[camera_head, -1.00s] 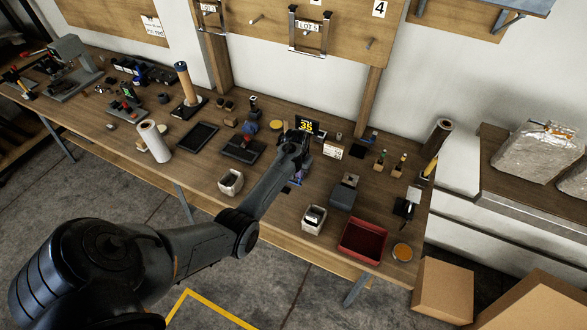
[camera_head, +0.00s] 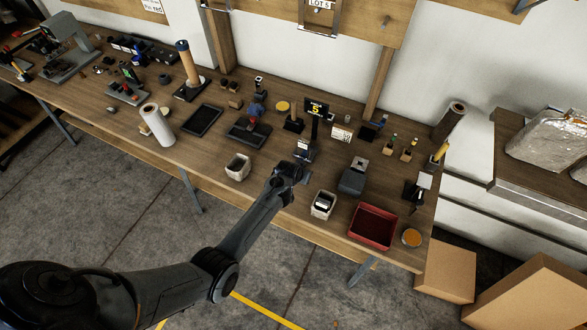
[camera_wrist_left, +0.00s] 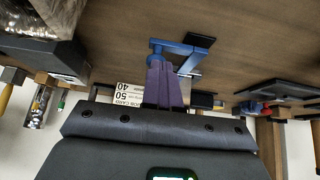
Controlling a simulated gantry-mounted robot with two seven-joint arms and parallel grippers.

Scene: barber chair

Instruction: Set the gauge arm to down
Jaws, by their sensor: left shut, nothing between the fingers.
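My left gripper (camera_wrist_left: 161,66) shows purple fingers in the left wrist view, closed together with nothing between them. A blue jointed piece (camera_wrist_left: 180,48), which looks like the gauge arm, lies just beyond the fingertips; I cannot tell whether they touch. It has a round end at left, a crossbar and a slanted link. In the head view, my left gripper (camera_head: 299,169) is small and dark, at the front of a small light-and-dark device (camera_head: 303,149). The gauge arm's position cannot be read there. My right gripper is not in view.
A display on a post (camera_head: 316,108) stands behind the gripper. A white bin (camera_head: 238,168) is left of my arm; another white bin (camera_head: 323,205), a grey box (camera_head: 352,180) and a red tray (camera_head: 366,239) are right. A job card (camera_wrist_left: 130,93) appears beside the fingers.

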